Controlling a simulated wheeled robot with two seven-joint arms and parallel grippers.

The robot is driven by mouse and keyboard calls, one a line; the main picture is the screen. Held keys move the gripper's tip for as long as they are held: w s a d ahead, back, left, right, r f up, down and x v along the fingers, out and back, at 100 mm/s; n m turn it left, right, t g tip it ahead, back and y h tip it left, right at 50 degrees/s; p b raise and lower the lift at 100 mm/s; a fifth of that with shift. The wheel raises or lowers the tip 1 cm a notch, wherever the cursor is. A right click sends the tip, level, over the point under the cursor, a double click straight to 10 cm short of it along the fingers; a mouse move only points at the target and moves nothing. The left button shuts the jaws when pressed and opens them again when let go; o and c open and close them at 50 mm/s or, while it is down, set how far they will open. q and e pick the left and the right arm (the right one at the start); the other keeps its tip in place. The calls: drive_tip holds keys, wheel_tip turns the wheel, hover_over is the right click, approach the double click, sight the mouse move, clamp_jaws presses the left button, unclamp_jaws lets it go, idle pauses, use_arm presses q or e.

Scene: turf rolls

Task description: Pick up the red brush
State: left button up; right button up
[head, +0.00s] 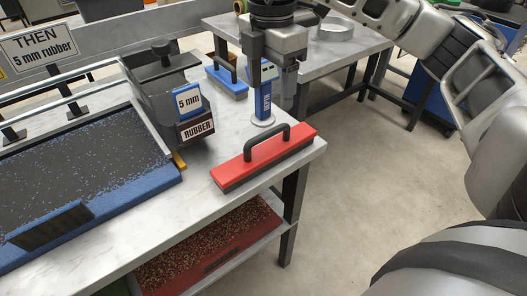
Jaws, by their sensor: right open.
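The red brush (240,171) lies near the right corner of the marble-topped table, with a black arched handle (267,139) on top. My right gripper (270,84) points down beyond and above the brush, apart from it. Its jaws are open, with nothing held that I can see. A blue gauge (263,101) on a round foot stands behind the brush and shows between the fingers; how close they are to it is unclear. My left gripper is not in view.
A blue brush (227,82) lies farther back. A dark hopper (168,105) labelled 5 mm rubber stands left of the red brush, beside a blue-edged turf tray (130,194). A red tray of granules (210,241) sits on the shelf below. Open floor lies right of the table.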

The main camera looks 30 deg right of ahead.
drive_tip(key=b, duration=0.1)
hover_over(273, 146)
drive_tip(key=f, duration=1)
drive_tip(key=shift+w+a, duration=0.1)
drive_tip(key=shift+a, duration=0.25)
drive_tip(key=shift+d+f, duration=0.2)
drive_tip(key=shift+f, duration=1.15)
drive_tip(key=shift+d+f, duration=0.15)
drive_tip(key=shift+f, duration=1.15)
drive_tip(key=c, duration=1.1)
